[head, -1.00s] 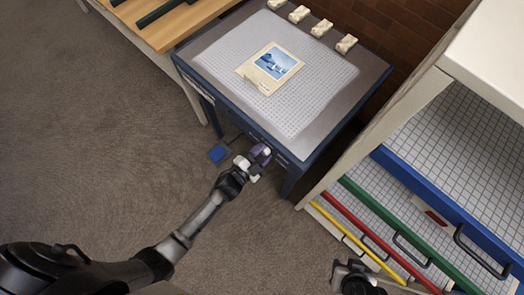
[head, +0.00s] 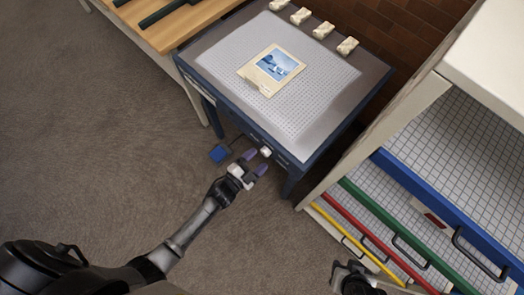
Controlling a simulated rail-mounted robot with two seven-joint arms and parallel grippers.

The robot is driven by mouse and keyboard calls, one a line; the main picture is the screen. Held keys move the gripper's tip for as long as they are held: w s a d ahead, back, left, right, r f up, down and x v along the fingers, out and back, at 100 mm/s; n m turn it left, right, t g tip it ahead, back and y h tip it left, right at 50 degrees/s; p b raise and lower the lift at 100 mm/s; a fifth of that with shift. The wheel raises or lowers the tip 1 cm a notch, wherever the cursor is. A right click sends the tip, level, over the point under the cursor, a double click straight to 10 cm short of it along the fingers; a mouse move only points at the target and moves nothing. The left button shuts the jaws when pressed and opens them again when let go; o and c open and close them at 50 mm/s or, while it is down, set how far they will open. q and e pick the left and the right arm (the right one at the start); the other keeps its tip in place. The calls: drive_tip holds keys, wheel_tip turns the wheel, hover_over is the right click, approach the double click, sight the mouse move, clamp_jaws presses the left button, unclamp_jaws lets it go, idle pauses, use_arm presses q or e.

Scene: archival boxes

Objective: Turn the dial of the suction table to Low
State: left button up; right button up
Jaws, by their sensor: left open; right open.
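The suction table (head: 218,92) is a dark blue table with a grey perforated top, in the upper middle of the head view. Its white dial (head: 265,152) shows on the front face near the right corner. The dial's pointer and labels are too small to read. My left gripper (head: 256,162) is open and empty in front of the dial, its purple-tipped fingers apart and a little to the lower left of it. My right gripper (head: 352,275) is at the bottom edge, open, far from the suction table.
A card with a blue picture (head: 275,66) lies on the perforated top, with several small pale blocks (head: 322,29) along the back edge. A blue pedal (head: 220,153) is on the floor. A shelf unit with coloured drawers (head: 400,172) stands at right. Carpet at left is clear.

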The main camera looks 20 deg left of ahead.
use_arm(q)
drive_tip(key=p+v, duration=0.1)
drive_tip(key=v, duration=0.9)
drive_tip(key=shift+s, duration=0.25)
drive_tip(key=shift+a+r, duration=0.1)
drive_tip(key=shift+a, duration=0.05)
drive_tip(key=s+a+f+n+g+y, duration=0.2)
drive_tip(key=a+f+n+g+y, duration=0.4)
drive_tip(key=f+n+g+y, duration=0.15)
drive_tip(key=s+d+r+n+g+h+p, duration=0.1)
drive_tip(key=s+r+n+g, duration=0.15)
drive_tip(key=s+r, duration=0.45)
drive_tip(key=s+d+r+n+g+h, duration=0.1)
drive_tip(key=s+r+g, duration=0.15)
drive_tip(key=r, duration=0.85)
wheel_tip(320, 180, up, 36)
drive_tip(key=p, duration=3.6)
drive_tip(key=shift+d+f+g, duration=0.15)
drive_tip(key=shift+g, duration=0.3)
